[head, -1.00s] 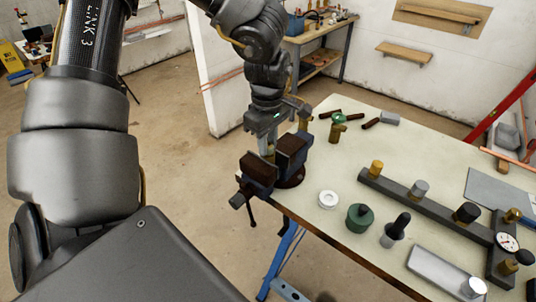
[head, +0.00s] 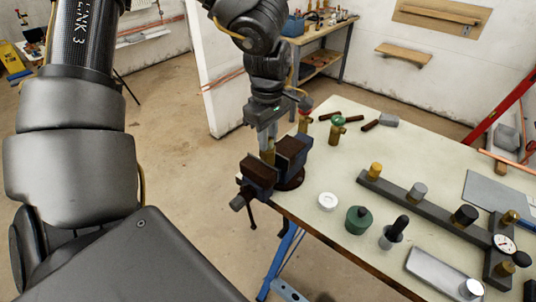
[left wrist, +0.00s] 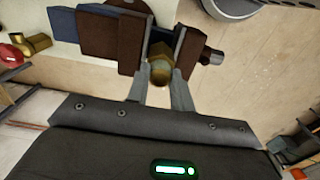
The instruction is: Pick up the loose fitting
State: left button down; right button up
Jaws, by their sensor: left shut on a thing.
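The loose fitting is a small brass piece with a hex-like end (left wrist: 160,72). In the head view part of it (head: 268,156) shows below my left gripper (head: 266,143). In the left wrist view my left gripper (left wrist: 157,88) has its two fingers against the fitting's sides, shut on it. The fitting sits between the brown-faced jaws of the blue vise (head: 259,176), at the table's near left corner. The vise also shows in the left wrist view (left wrist: 98,38). I cannot tell whether the vise jaws touch the fitting. My right gripper is not in view.
A red-topped valve (head: 305,112) and a green-topped brass valve (head: 337,129) stand just behind the vise. A white ring (head: 327,202), a green round part (head: 359,219) and a dark bar with several pegs (head: 420,205) are on the table (head: 400,150). Open floor lies left.

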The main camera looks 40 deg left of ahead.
pick_arm(q)
jog(key=shift+r, duration=0.3)
